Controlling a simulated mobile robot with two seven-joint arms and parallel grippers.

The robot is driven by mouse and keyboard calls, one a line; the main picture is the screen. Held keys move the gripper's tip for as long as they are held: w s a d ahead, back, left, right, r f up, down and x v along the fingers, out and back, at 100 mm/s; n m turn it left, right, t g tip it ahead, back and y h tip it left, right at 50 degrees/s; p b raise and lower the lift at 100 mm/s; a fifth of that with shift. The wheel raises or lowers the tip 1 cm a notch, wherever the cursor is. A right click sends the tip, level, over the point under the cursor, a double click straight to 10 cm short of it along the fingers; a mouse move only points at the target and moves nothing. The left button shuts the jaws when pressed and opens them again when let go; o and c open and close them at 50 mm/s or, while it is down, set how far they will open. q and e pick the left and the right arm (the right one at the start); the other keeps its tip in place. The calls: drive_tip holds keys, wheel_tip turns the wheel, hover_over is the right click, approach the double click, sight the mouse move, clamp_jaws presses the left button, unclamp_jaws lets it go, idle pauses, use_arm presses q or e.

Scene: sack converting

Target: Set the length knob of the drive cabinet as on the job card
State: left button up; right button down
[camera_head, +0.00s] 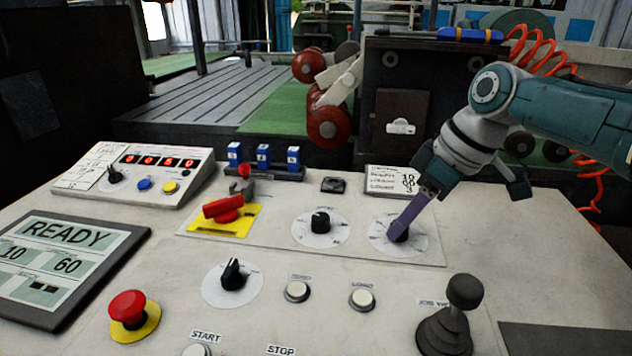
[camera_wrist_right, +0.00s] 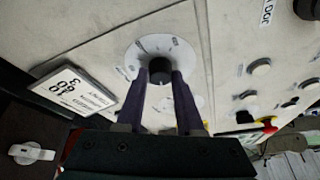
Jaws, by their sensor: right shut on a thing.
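My right gripper (camera_head: 402,229) reaches down from the right and is shut on a black knob on a round white dial (camera_head: 420,241) at the right of the panel's upper row. In the right wrist view the fingers (camera_wrist_right: 159,85) stand on either side of this knob (camera_wrist_right: 159,70). Its pointer and dial markings are not readable. The job card (camera_head: 392,181) stands just behind the dial, with 10, 60 and 3 on it; it also shows in the right wrist view (camera_wrist_right: 75,92). My left gripper is not in view.
Another black knob (camera_head: 320,222) is left of the gripped one, and a third (camera_head: 232,273) is nearer. A red switch (camera_head: 224,208), a red stop button (camera_head: 128,307), a joystick (camera_head: 462,295) and a READY screen (camera_head: 68,232) are around. A counter box (camera_head: 158,162) shows zeros.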

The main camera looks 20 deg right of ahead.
drive_tip(key=c, duration=0.5)
unclamp_jaws()
drive_tip(key=shift+c, duration=0.2)
drive_tip(key=p+v, duration=0.2)
drive_tip(key=v, duration=0.8)
